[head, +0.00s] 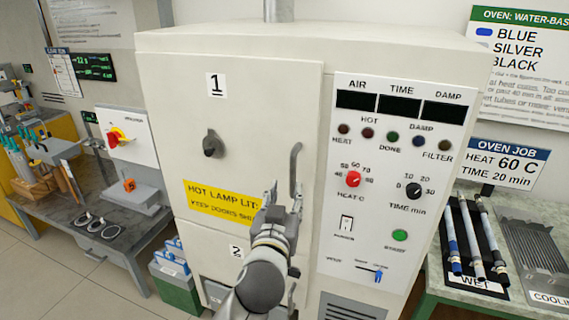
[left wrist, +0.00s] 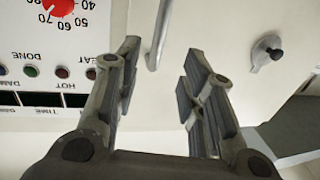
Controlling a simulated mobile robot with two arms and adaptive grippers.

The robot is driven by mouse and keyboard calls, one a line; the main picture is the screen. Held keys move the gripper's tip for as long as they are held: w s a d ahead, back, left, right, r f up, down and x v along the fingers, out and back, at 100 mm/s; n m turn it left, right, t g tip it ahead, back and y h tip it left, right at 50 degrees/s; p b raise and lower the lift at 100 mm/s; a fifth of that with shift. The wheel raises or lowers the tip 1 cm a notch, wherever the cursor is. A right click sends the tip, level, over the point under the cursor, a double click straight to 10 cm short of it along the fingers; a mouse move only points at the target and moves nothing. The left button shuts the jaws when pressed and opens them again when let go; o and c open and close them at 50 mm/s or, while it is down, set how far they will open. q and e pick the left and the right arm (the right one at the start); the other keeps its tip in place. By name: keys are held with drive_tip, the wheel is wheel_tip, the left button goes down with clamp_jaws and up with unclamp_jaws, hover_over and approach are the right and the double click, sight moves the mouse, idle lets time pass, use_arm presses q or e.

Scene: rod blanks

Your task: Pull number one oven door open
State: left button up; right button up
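The number one oven door (head: 255,95) is a large cream panel marked "1", and it looks closed. Its upright grey bar handle (head: 295,168) is at the door's right edge. The handle (left wrist: 160,35) also shows in the left wrist view, in the gap between the fingers and beyond their tips. My left gripper (head: 268,198) is in front of the door, just left of the handle's lower part. In the left wrist view my left gripper (left wrist: 163,62) is open and empty. I cannot tell whether it touches the door. My right gripper is not in view.
A dark knob (head: 211,144) sticks out of the door. The control panel (head: 393,210) is right of it, door number two (head: 200,250) below. A side table (head: 500,300) with rods stands right, a workbench (head: 60,210) left. Floor at the front left is free.

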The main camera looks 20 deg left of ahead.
sight(292, 171)
use_arm(q)
drive_tip(key=w+p, duration=0.1)
drive_tip(key=w, duration=0.2)
drive_tip(key=w+a, duration=0.1)
drive_tip(key=w, duration=0.2)
drive_tip(key=w+p, duration=0.1)
drive_tip(key=w, duration=0.2)
drive_tip(key=shift+w+a+r+p, duration=0.2)
drive_tip(key=shift+w+r+p, duration=0.05)
drive_tip(key=shift+r+p, duration=0.1)
drive_tip(key=shift+w+a+f, duration=0.1)
drive_tip(key=shift+w+f, duration=0.05)
drive_tip(key=shift+w, duration=0.4)
clamp_jaws()
